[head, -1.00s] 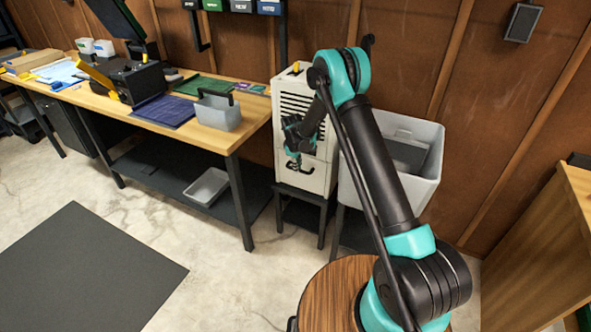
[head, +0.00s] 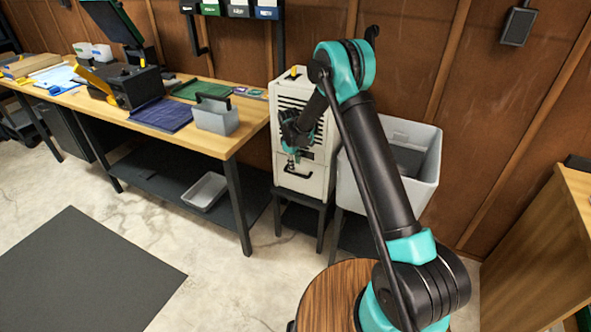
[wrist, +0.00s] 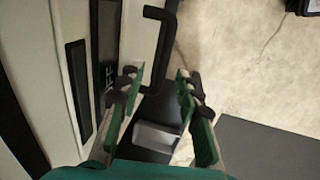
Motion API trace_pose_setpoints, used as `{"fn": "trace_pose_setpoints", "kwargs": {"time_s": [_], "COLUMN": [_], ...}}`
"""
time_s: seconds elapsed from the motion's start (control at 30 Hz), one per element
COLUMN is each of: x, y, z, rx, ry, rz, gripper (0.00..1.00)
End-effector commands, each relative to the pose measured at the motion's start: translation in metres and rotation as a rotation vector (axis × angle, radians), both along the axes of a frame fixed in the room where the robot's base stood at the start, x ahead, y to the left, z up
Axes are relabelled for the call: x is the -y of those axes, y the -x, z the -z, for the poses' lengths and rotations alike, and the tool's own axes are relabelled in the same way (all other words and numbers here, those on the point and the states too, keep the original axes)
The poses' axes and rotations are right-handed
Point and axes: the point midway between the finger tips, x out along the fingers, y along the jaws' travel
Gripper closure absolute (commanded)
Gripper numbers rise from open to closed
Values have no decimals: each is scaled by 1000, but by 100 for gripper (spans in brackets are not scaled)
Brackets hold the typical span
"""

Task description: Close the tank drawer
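The tank drawer (head: 318,181) is the pale lower front of a white slatted cabinet unit (head: 296,85). Its black handle (head: 299,172) shows just below my gripper (head: 291,156). How far the drawer stands out is hard to tell in the head view. In the wrist view the black bar handle (wrist: 163,50) lies ahead of my gripper (wrist: 158,77), whose green fingers are spread apart. The handle's near end shows between the fingertips; I cannot tell whether they touch it. Nothing is held.
The unit stands on a dark stand (head: 300,212). A grey bin (head: 425,160) is close on its right. A wooden workbench (head: 235,140) with a grey caddy (head: 216,117) is on the left. A grey tray (head: 205,191) sits on its lower shelf. The floor in front is open.

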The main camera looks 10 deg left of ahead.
Motion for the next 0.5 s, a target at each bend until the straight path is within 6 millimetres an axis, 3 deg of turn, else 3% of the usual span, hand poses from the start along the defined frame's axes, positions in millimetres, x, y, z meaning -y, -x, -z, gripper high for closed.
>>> {"fn": "trace_pose_setpoints", "kwargs": {"time_s": [0.23, 0.5], "x": [-3, -4], "y": [9, 12], "z": [-48, -72], "rx": [0, 1], "ry": [0, 0], "rz": [0, 0], "gripper": [66, 66]}}
